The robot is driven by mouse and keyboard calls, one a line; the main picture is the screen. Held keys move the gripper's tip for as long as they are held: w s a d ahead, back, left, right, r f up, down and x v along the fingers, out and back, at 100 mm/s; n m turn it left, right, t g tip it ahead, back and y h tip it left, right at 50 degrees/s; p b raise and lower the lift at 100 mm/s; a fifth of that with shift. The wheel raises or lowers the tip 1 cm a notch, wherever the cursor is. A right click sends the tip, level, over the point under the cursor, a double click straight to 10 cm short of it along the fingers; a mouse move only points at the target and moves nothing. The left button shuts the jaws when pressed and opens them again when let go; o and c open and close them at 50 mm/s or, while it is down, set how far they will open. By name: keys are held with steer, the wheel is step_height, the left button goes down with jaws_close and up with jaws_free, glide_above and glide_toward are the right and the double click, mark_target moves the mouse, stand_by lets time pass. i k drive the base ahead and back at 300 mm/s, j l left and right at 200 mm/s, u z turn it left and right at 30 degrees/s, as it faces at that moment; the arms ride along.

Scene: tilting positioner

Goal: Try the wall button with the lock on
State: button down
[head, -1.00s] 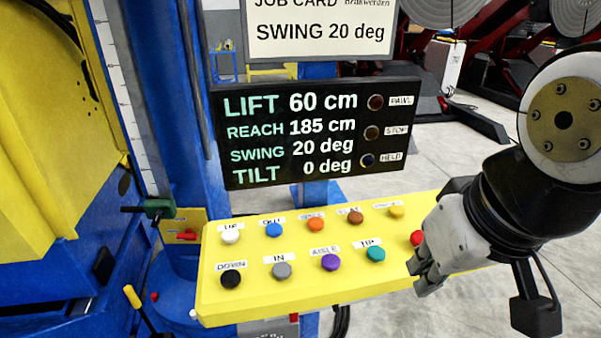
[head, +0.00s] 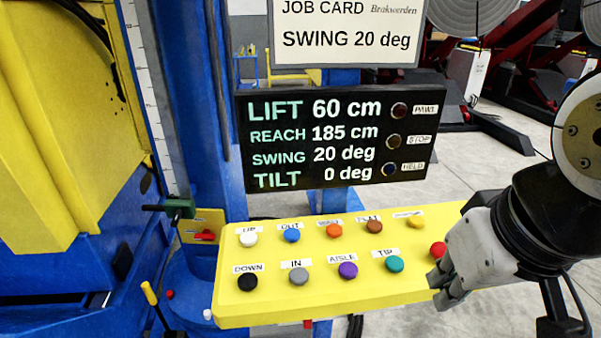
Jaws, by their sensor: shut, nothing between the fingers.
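The yellow button panel (head: 320,306) fills the lower middle of the head view. An orange button (head: 334,231) in its top row has a small label that seems to read WALL. My gripper (head: 446,292) is shut and empty at the panel's right end, just below the red button (head: 438,250), right of the teal TIP button (head: 395,264). I cannot tell whether it touches the panel. At the left, a green handle (head: 180,208) and a red lever (head: 205,236) on a yellow plate sit on the blue column; which one is the lock is unclear.
The black display (head: 340,140) reads LIFT 60 cm, REACH 185 cm, SWING 20 deg, TILT 0 deg. Its PAWL, STOP and HELD lamps look dark. The job card (head: 345,40) above reads SWING 20 deg. A yellow-knobbed lever (head: 150,293) stands at lower left.

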mark_target(333, 230)
steer(key=z, duration=1.55)
steer(key=k+j, duration=0.3)
steer(key=j, duration=0.15)
steer(key=k+j, duration=0.35)
steer(key=j, duration=0.15)
